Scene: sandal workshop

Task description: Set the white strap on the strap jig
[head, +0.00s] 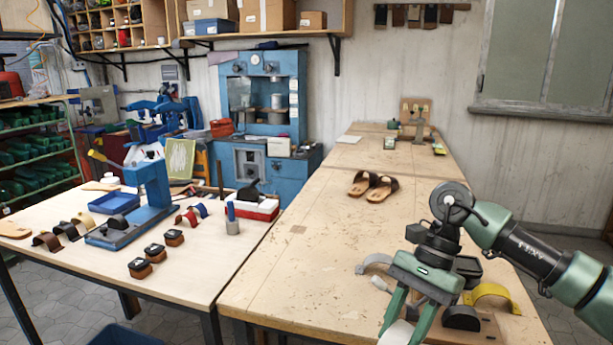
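My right gripper (407,322) is low over the near right end of the long wooden table, fingers pointing down. A white curved piece, likely the white strap (398,334), shows between and below the fingers, cut off by the bottom edge. I cannot tell whether the fingers touch it. A dark rounded form on a brown wooden base, likely the strap jig (461,318), stands just right of the gripper, with no strap seen over it. The gripper and arm hide part of this area. My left gripper is not in view.
A yellow strap (492,294) lies right of the dark form. A grey strap (374,261) lies left of my gripper. Brown sandals (373,187) lie farther back. The left table (200,275) holds a blue press (150,190) and several straps. The long table's left-middle (300,260) is clear.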

